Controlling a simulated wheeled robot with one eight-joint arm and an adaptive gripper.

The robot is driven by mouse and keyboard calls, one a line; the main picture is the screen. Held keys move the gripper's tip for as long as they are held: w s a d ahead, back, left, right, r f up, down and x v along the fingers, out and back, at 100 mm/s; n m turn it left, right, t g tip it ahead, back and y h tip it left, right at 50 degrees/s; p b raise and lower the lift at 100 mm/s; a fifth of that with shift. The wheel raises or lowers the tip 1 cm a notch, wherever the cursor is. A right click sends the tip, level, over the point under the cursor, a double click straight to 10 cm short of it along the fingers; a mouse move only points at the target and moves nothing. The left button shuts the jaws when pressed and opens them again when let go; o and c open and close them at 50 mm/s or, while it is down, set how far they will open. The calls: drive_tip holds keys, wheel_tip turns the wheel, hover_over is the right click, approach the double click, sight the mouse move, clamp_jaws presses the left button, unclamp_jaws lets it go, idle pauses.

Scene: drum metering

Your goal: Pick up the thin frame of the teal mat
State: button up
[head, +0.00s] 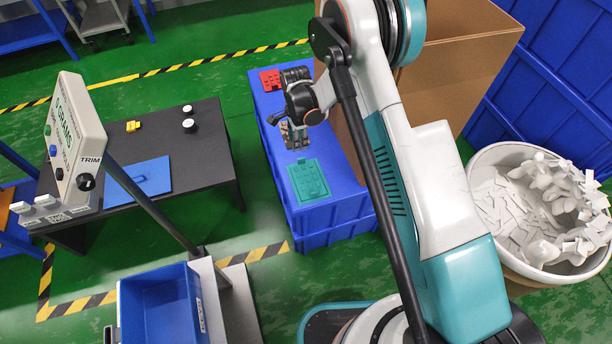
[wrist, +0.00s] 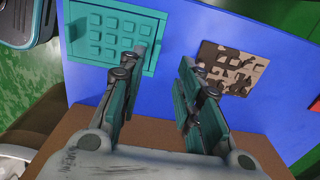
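The teal mat (head: 309,181) lies flat on the near end of the blue surface. In the wrist view the teal mat (wrist: 112,42) is at the upper left, with a thin border around rows of raised squares. The left finger overlaps its lower right corner in the picture. I cannot tell whether the border is a separate piece. My gripper (head: 298,122) is over the blue surface, farther back than the teal mat. In the wrist view my gripper (wrist: 163,65) is open, with nothing between its fingers.
A brown camouflage-patterned mat (wrist: 230,68) lies right of the fingers in the wrist view. A red mat (head: 270,80) is at the far end of the blue surface (head: 268,118). A cardboard box (head: 455,75) stands beside it. A black table (head: 205,150) is to the left.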

wheel_tip(320, 180, down, 10)
drive_tip(key=b, duration=0.4)
drive_tip(key=shift+s, duration=0.15)
drive_tip(key=shift+r, duration=0.15)
clamp_jaws()
